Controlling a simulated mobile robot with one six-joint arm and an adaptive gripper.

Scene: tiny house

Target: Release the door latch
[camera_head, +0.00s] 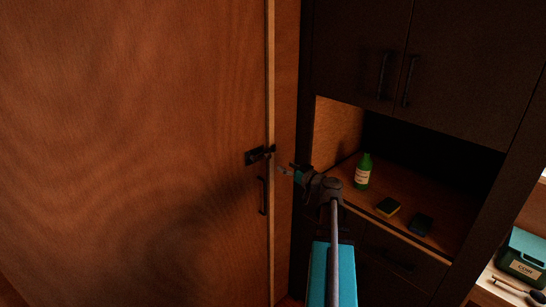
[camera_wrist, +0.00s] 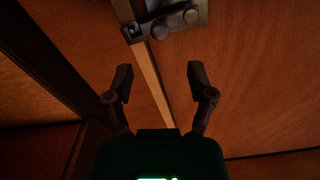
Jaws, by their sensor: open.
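The wooden door (camera_head: 140,130) fills the left of the head view and looks closed against its frame. A dark metal latch (camera_head: 259,155) sits at the door's right edge, reaching across to the frame. In the wrist view the latch (camera_wrist: 165,20) shows at the top, with a bar and a round knob. My gripper (camera_head: 290,170) is just right of the latch in the head view. In the wrist view my gripper (camera_wrist: 160,78) is open, its two fingers apart and empty, with the latch beyond the fingertips and not touching them.
A dark vertical door handle (camera_head: 263,195) is below the latch. A dark cabinet (camera_head: 420,50) stands at the right. Its open shelf (camera_head: 350,185) holds a green bottle (camera_head: 363,172), a yellow-black sponge (camera_head: 388,207) and a dark block (camera_head: 421,224). A teal box (camera_head: 522,258) is at far right.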

